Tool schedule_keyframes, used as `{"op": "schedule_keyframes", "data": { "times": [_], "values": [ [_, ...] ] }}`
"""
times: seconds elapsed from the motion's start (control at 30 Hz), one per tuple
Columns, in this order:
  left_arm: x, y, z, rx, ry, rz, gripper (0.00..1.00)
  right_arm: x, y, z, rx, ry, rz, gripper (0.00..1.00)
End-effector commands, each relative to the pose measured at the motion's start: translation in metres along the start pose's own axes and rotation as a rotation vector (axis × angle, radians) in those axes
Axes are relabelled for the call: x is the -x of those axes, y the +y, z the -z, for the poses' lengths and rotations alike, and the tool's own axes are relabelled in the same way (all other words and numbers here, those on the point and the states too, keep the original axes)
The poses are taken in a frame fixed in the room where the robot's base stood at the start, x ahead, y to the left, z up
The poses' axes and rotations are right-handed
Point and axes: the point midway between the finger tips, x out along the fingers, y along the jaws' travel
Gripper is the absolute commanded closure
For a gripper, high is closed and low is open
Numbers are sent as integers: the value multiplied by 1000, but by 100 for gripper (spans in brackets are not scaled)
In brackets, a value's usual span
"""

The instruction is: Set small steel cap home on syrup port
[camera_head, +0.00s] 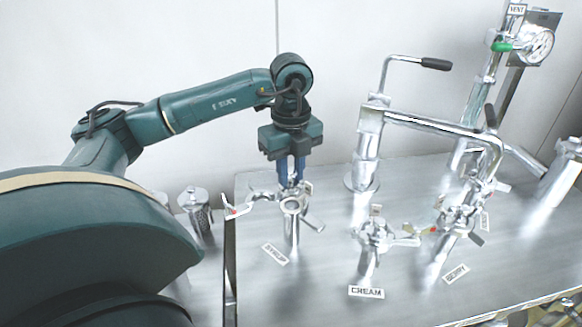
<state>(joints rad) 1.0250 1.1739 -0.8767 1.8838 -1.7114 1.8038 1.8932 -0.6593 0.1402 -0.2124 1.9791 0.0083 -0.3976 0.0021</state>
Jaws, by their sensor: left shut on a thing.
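My left gripper (291,172) comes down from above with its blue fingers shut on a small steel piece, which I take to be the small steel cap (290,187). The fingers hide most of it. The syrup port (292,232) is an upright steel tube with a round top and an open-looking clamp with side arms. The held piece is just behind and above the port's top in the picture; I cannot tell whether they touch. The SYRUP label (274,254) lies in front of the port. My right gripper is not in view.
The cream port (368,258) and berry port (446,243) stand to the right with clamps on top. A tall bent pipe (367,150) with a black-handled lever rises behind. A perforated steel cylinder (200,216) stands left of the steel table's edge (231,255). A gauge (538,47) is at upper right.

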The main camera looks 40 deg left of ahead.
Motion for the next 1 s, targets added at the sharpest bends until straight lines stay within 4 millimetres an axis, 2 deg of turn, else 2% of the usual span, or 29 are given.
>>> {"op": "schedule_keyframes", "data": {
  "times": [0.03,0.5,1.0],
  "values": [
    [-7,0,0,0,0,0,100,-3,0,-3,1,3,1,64],
    [-48,0,0,0,-1,0,100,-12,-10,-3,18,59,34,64],
    [-52,0,0,-1,0,1,100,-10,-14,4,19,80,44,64]
  ]
}}
